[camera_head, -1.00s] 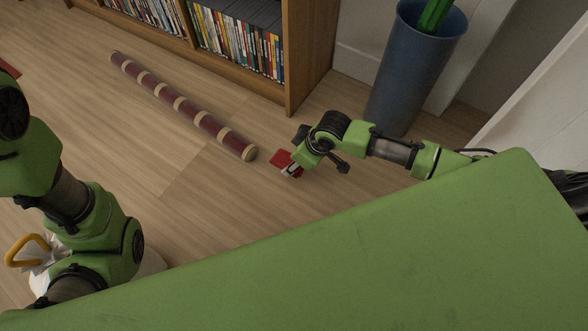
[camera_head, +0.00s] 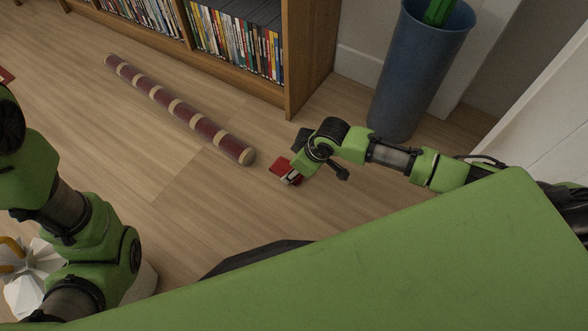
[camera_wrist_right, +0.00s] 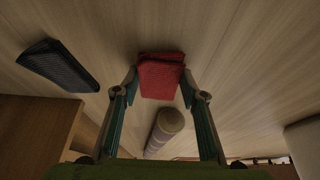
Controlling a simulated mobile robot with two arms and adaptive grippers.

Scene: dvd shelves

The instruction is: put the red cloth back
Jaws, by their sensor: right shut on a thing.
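The red cloth (camera_head: 280,167) is a small folded piece in front of the wooden shelf, near the end of a striped roll. My right gripper (camera_head: 289,178) is shut on it in the head view. In the right wrist view the cloth (camera_wrist_right: 160,76) shows between the two fingertips (camera_wrist_right: 160,82), one at each side. I cannot tell whether the cloth touches the floor. My left arm (camera_head: 75,220) shows at the left, but its gripper is not in view.
A maroon and cream striped roll (camera_head: 180,108) lies on the floor. Behind it stands a wooden shelf (camera_head: 306,55) of DVDs. A blue bin (camera_head: 418,70) stands at the right. A white bag (camera_head: 35,275) is at the lower left. Floor between roll and my body is clear.

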